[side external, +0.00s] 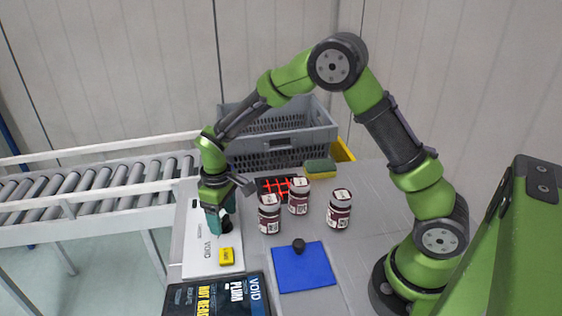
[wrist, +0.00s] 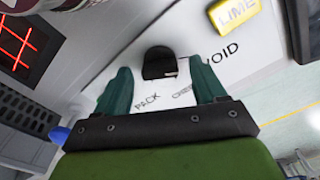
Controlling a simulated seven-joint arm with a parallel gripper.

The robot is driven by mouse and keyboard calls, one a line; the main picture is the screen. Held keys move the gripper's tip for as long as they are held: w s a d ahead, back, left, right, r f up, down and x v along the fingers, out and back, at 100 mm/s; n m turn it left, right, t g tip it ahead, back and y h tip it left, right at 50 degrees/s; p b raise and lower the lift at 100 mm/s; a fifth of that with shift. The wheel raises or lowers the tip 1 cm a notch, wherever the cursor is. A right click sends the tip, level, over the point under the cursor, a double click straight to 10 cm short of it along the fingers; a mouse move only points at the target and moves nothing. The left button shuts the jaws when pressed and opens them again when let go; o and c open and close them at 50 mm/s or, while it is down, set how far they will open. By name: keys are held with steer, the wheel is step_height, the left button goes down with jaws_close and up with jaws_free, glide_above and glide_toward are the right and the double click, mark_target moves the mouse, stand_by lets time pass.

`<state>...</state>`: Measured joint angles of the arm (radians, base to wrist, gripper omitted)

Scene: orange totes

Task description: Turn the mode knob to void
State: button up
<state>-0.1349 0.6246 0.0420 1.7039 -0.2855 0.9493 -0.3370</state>
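The black mode knob (wrist: 160,63) sits on a white panel (wrist: 272,72), with a small pale mark on its lower edge. The panel carries the printed words PACK, a partly readable one like CHECK, and VOID (wrist: 222,52). In the wrist view the pale mark faces the printed words; which one it points at I cannot tell. My gripper (wrist: 161,67) is open, teal fingers on either side of the knob with a gap on both sides. In the side external view my gripper (side external: 221,217) is low over the panel (side external: 199,232), partly hiding the knob (side external: 227,226).
A yellow LIME block (side external: 226,257) lies on the panel close to the knob. Several dark jars (side external: 269,214) stand to the right, near a red-lit grid (side external: 272,187).

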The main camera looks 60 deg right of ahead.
mark_target(223, 219)
step_height(223, 219, up, 17)
stand_by(0.6)
steer(key=shift+f, duration=0.1)
